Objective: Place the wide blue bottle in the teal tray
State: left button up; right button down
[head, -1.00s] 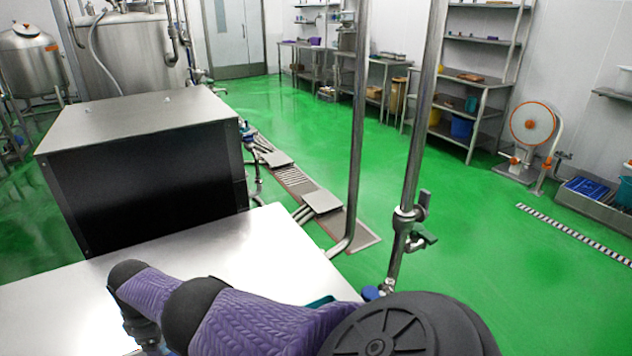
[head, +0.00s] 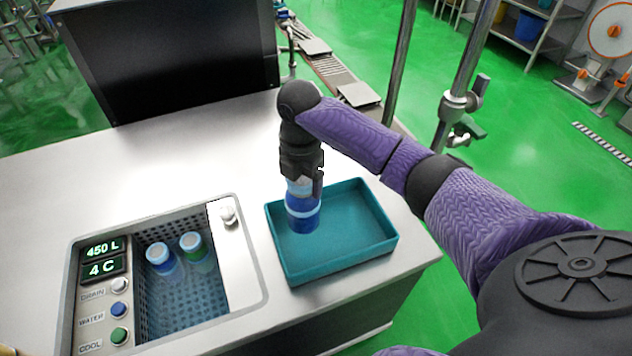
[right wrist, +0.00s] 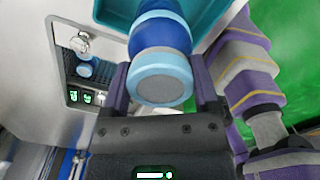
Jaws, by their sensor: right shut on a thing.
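The wide blue bottle (head: 302,212) is upright with a light blue band, at the left part of the teal tray (head: 345,266) in the head view. My right gripper (head: 303,180) points down and is shut on the bottle's upper part. I cannot tell whether the bottle's base touches the tray floor. In the right wrist view the bottle's pale cap end (right wrist: 161,84) sits between the fingers, with part of the teal tray (right wrist: 113,13) behind it. My left gripper is not in view.
A black-fronted box (head: 170,60) stands behind. Steel pipes (head: 466,85) rise at the right.

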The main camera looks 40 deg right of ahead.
notch_tip(320, 180, down, 7)
jog(key=b, duration=0.2)
jog(key=shift+f+b, duration=0.15)
jog(key=shift+b, duration=0.15)
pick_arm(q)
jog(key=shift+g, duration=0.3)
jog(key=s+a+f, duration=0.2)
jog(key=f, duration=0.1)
pick_arm(e)
grip_release()
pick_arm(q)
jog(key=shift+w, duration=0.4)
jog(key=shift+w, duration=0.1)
